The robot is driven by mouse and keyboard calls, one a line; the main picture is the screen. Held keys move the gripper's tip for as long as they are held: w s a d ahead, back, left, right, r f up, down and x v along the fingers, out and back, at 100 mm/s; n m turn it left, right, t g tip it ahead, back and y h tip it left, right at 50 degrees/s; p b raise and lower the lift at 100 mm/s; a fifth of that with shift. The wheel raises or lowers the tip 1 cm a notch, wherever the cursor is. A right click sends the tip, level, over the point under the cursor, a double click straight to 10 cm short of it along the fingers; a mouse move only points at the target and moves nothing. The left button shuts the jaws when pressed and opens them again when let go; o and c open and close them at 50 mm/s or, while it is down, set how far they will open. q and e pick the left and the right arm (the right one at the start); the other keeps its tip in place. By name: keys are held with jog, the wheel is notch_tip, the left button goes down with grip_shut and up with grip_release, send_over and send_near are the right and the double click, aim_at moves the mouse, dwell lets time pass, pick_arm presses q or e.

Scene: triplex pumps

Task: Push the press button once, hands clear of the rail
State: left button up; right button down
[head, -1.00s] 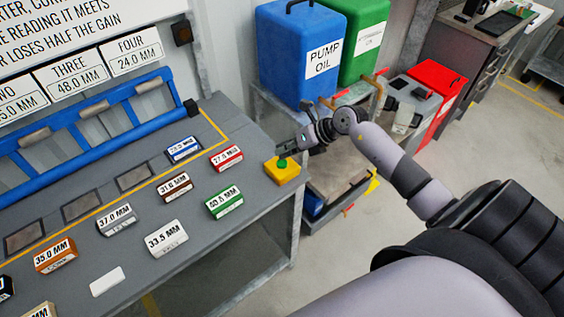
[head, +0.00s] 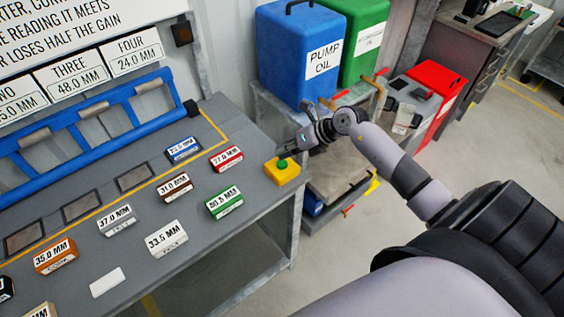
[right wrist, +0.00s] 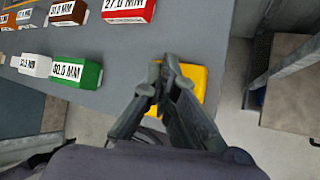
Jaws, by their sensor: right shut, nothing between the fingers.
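The press button is a green knob (head: 282,163) on a yellow box (head: 288,174) at the right end of the grey bench. My right gripper (head: 283,149) is shut and empty, just behind and above the knob in the head view. In the right wrist view its closed fingertips (right wrist: 168,72) lie over the yellow box (right wrist: 203,84) and hide the knob. I cannot tell whether they touch it. The blue rail (head: 75,144) runs along the bench's back at the left, well away from my right gripper. My left gripper is not in view.
Several labelled blocks stand on the bench, the red (head: 227,158) and green (head: 224,203) ones closest to the yellow box. A blue pump oil container (head: 290,60) and a green one (head: 365,45) stand on a rack behind my right arm.

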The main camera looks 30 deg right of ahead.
jog(key=shift+f, duration=0.1)
jog(key=shift+f, duration=0.35)
